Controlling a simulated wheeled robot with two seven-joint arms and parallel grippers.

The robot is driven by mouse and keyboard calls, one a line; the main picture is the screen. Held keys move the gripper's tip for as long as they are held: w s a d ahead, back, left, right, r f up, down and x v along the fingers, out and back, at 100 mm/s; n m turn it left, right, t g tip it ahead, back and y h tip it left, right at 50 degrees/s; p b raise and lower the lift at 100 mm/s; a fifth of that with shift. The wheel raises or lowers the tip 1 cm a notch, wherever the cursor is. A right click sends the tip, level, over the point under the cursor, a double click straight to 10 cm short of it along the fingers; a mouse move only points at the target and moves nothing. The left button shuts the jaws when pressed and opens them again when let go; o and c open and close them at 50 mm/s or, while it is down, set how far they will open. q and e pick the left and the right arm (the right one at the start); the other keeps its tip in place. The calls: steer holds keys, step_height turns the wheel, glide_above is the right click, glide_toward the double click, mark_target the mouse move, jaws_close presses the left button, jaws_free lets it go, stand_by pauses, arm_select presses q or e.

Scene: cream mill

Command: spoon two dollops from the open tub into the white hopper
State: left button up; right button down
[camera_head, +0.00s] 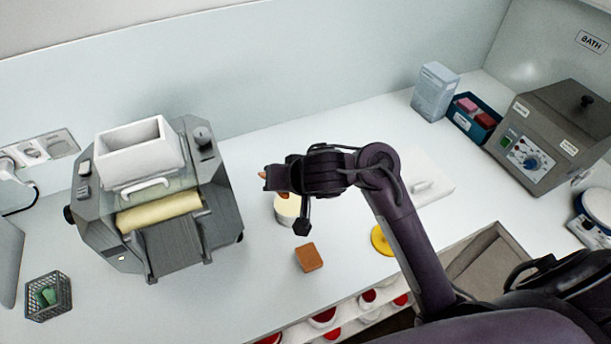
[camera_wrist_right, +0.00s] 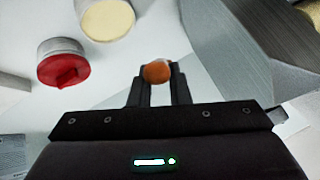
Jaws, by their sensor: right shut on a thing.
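The white hopper (camera_head: 138,150) sits on top of the grey mill (camera_head: 215,190) at the left in the head view. The open tub (camera_head: 287,210), filled with pale cream, stands right of the mill, partly hidden behind my right gripper (camera_head: 269,179). The open tub also shows at the top of the right wrist view (camera_wrist_right: 107,20). My right gripper is shut on an orange-brown, round-ended thing (camera_wrist_right: 157,71), which looks like the spoon's handle. The spoon's bowl is hidden, so I cannot tell whether it carries cream. My left gripper is not in view.
A red-topped tub (camera_wrist_right: 62,68) stands near the open tub. A brown block (camera_head: 309,257) and a yellow disc (camera_head: 382,240) lie on the counter. A wire basket (camera_head: 48,296) is at front left. A bath unit (camera_head: 550,135) and blue bin (camera_head: 473,118) stand at back right.

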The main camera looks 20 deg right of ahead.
steer(key=s+d+m+g+y+p, duration=0.1)
steer(key=s+d+m+g+p, duration=0.15)
steer(key=d+m+p, duration=0.25)
step_height(320, 180, down, 7)
steer(key=b, duration=0.2)
steer(key=shift+s+a, duration=0.2)
steer(key=shift+s, duration=0.15)
steer(key=shift+t, duration=0.25)
steer(key=shift+r, duration=0.1)
stand_by(0.4)
steer(key=shift+r+p, duration=0.85)
steer(key=shift+r, duration=1.9)
